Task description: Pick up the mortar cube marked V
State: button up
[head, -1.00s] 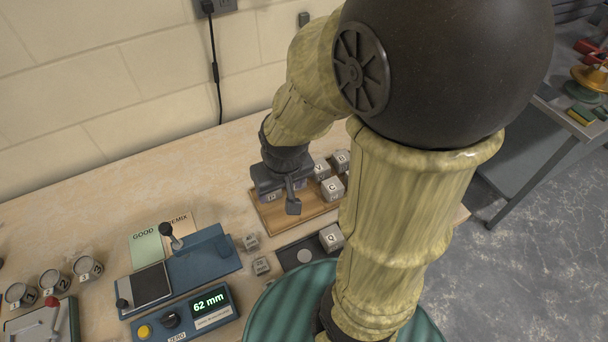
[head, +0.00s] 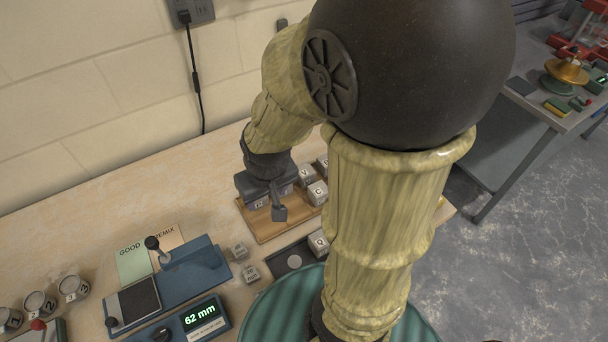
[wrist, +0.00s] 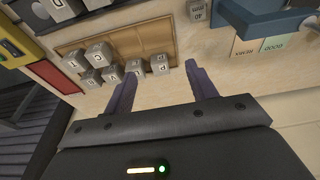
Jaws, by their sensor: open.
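The mortar cube marked V (head: 306,174) is a small grey block in the back row on a wooden tray (head: 272,232), just behind the cube marked C (head: 317,192). My gripper (head: 272,203) is over the left part of the tray, left of the V cube, and hides part of the row. In the wrist view my gripper (wrist: 162,74) is open and empty, its two dark fingers apart near the tray's P end. The cubes appear upside down there; one in the row (wrist: 112,74) is probably V, but its letter is hard to read.
Other lettered cubes stand close around V on the tray. A blue gauge reading 62 mm (head: 202,318) is front left. The wall (head: 90,90) runs behind the bench.

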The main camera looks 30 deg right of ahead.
jog(key=w+d+g+p, duration=0.2)
jog(key=w+d+p, duration=0.2)
jog(key=w+d, duration=0.45)
jog(key=p, duration=0.3)
send_over(305, 170)
notch_tip(305, 170, down, 2)
jog(key=shift+s+f+g, duration=0.15)
jog(key=shift+g, duration=0.15)
notch_tip(305, 170, down, 11)
jog(key=p, duration=0.2)
jog(key=shift+f+p, duration=0.15)
jog(key=shift+p, duration=0.15)
jog(key=shift+d+f, duration=0.15)
jog(key=shift+f, duration=0.35)
jog(key=shift+w+f+p, duration=0.15)
jog(key=shift+f+p, duration=0.5)
jog(key=shift+f, duration=0.65)
jog(key=shift+w+f+p, duration=0.1)
jog(key=shift+f+p, duration=0.5)
jog(key=shift+f, duration=0.65)
